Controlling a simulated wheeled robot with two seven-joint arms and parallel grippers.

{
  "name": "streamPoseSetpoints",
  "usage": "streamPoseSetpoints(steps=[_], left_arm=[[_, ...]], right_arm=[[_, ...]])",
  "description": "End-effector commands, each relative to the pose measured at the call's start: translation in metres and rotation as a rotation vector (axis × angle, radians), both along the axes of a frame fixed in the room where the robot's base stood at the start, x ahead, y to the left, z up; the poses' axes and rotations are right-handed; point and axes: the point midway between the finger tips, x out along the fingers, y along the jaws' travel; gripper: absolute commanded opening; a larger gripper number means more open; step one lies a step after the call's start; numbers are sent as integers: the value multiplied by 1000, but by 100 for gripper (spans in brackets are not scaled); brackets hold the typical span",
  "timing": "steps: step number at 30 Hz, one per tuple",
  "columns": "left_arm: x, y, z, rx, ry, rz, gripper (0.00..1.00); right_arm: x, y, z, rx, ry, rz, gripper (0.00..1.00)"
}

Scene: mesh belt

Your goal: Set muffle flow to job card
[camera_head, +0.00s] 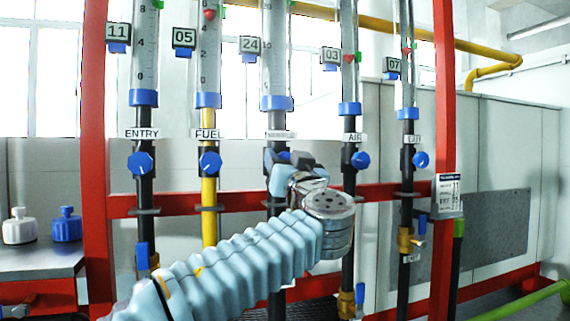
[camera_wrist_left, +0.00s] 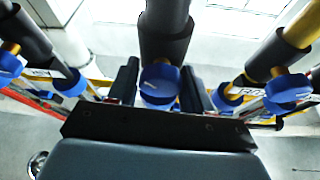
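The muffle flow tube (camera_head: 275,50) is the middle one of the row, with a tag reading 24 (camera_head: 250,45). Its name label (camera_head: 281,135) is too blurred to read. Its blue knob (camera_wrist_left: 160,82) is in the middle of the left wrist view. My left gripper (camera_head: 288,160) reaches up to this knob and hides most of it in the head view. In the left wrist view its dark fingers (camera_wrist_left: 160,88) stand on either side of the knob; whether they press on it I cannot tell. The job card (camera_head: 447,192) hangs on the right red post; its print is too small. My right gripper is out of view.
Neighbouring knobs sit close by: FUEL (camera_head: 210,163) to the left and AIR (camera_head: 361,160) to the right. ENTRY (camera_head: 140,163) and EXIT (camera_head: 420,159) are farther out. A red frame (camera_head: 96,200) surrounds the tubes. A bench (camera_head: 40,261) with two bottles stands at left.

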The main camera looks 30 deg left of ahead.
Motion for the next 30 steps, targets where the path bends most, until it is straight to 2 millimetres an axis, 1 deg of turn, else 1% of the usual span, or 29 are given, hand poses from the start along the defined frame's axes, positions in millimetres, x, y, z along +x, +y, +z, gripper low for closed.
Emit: streamPoseSetpoints(steps=[1,3,11,14,17,24,30], left_arm=[[0,0,0,0,0,0,59],[0,0,0,0,0,0,68],[0,0,0,0,0,0,68],[-3,-4,-4,0,0,-2,68],[-12,-14,-12,-1,0,-4,68],[-49,-54,-35,0,0,-5,68],[-75,-81,-48,0,1,-2,68]], right_arm=[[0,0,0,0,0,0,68],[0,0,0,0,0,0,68],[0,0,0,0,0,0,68],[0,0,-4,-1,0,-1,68],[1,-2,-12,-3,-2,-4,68],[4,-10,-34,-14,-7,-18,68],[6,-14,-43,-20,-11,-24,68]])
